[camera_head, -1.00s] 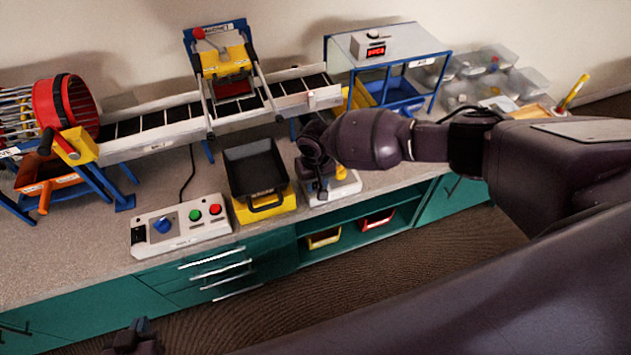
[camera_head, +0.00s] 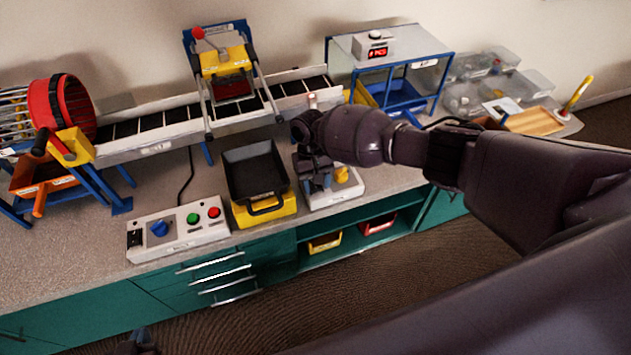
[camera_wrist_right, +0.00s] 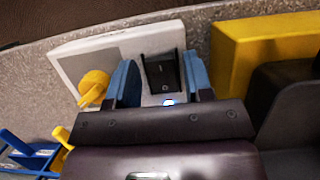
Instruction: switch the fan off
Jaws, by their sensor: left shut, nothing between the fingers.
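A white switch box (camera_head: 350,191) stands at the bench's front edge, with a yellow knob (camera_head: 342,174) on top. The right wrist view shows the box (camera_wrist_right: 92,62), its yellow knob (camera_wrist_right: 94,86) and a black rocker switch (camera_wrist_right: 161,72) in a dark frame. My right gripper (camera_head: 318,184) is over this box. Its blue fingertips (camera_wrist_right: 161,80) are apart, one on each side of the rocker in the picture; contact cannot be told. A small bluish light (camera_wrist_right: 168,102) shows between them. My left gripper (camera_head: 140,340) is shut and empty at the bottom edge, away from the bench. I cannot make out a fan.
A black tray on a yellow base (camera_head: 240,213) stands just left of the switch box. Further left is a control panel (camera_head: 180,243) with blue, green and red controls. A conveyor (camera_head: 180,115) runs behind. A blue-framed case (camera_head: 437,85) and clear bins (camera_head: 525,84) stand right.

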